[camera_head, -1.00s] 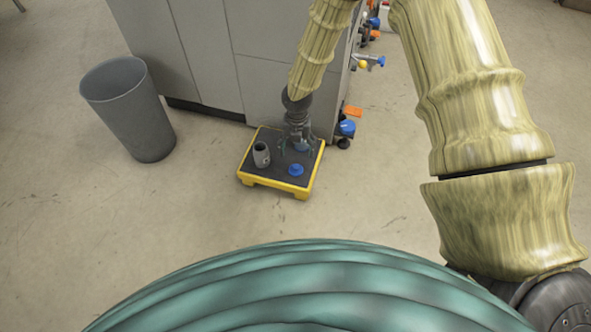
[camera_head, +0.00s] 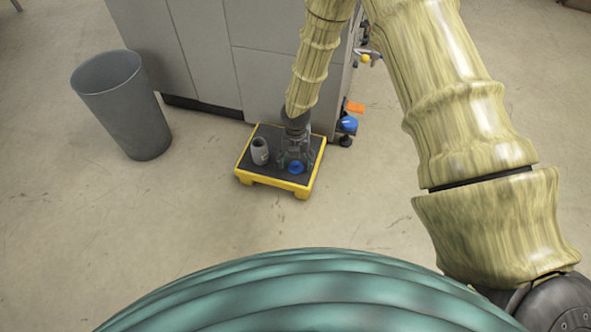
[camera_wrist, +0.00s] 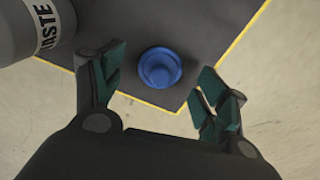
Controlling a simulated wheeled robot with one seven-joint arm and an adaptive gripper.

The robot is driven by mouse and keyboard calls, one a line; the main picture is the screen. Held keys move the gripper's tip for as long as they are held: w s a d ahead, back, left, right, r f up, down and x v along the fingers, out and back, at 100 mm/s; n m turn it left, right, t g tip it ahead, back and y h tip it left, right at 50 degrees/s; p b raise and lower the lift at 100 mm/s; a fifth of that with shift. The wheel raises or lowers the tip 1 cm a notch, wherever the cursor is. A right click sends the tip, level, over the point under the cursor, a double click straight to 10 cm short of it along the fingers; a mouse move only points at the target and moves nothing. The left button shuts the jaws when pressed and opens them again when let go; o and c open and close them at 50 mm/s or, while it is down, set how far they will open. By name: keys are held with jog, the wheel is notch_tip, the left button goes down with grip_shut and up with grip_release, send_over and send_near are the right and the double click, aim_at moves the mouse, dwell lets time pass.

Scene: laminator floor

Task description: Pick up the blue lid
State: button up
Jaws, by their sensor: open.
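The blue lid (camera_head: 296,167) lies on the dark top of a low yellow-edged platform (camera_head: 270,181), near its front edge. In the wrist view the lid (camera_wrist: 159,68) is round with a raised knob and lies between and just beyond the fingertips. My gripper (camera_head: 296,163) is over the platform, close to the lid. In the wrist view my gripper (camera_wrist: 160,84) has its green-padded fingers spread apart with nothing between the pads. I cannot tell the exact height of the fingertips above the lid.
A grey canister (camera_head: 260,151) stands on the platform left of my gripper; its lettering shows in the wrist view (camera_wrist: 30,28). A grey bin (camera_head: 124,106) stands on the floor at left. A grey cabinet (camera_head: 205,55) is directly behind the platform. The floor in front is clear.

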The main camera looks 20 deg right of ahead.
jog(key=shift+f, duration=0.6)
jog(key=c, duration=0.9)
jog(key=shift+c, duration=0.2)
jog(key=shift+r, duration=0.2)
